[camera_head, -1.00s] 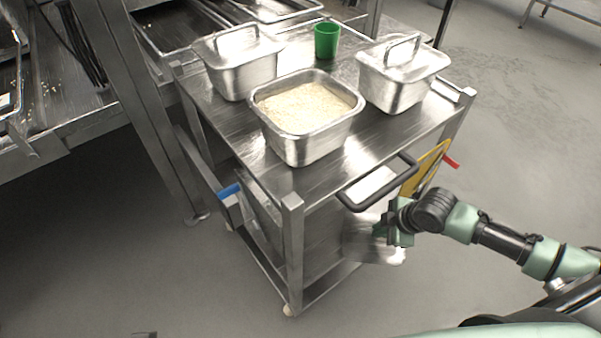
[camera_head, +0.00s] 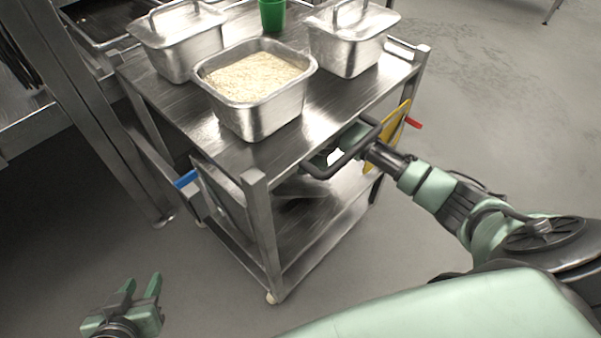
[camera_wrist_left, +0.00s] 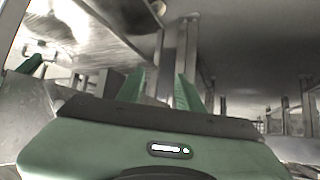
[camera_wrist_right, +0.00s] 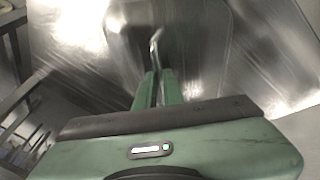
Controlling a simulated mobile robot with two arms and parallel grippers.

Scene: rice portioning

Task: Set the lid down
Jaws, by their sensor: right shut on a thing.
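The steel lid (camera_wrist_right: 200,35) fills the upper part of the right wrist view, with its bar handle (camera_wrist_right: 155,48) between my fingers. My right gripper (camera_wrist_right: 158,80) is shut on that handle. In the head view my right gripper (camera_head: 348,142) reaches in below the cart's top, behind the push handle. The lid (camera_head: 305,187) shows there only partly, between the cart's top and its lower shelf (camera_head: 315,235). I cannot tell whether the lid touches the shelf. My left gripper (camera_head: 142,284) is open and empty at the lower left, away from the cart; its spread fingers show in the left wrist view (camera_wrist_left: 160,88).
An uncovered steel pan of rice (camera_head: 254,108) stands on the cart's top (camera_head: 190,110). Two lidded pans (camera_head: 187,55) (camera_head: 345,52) and a green cup (camera_head: 272,14) stand behind it. The black push handle (camera_head: 345,160) and a corner post (camera_head: 260,225) border the shelf opening.

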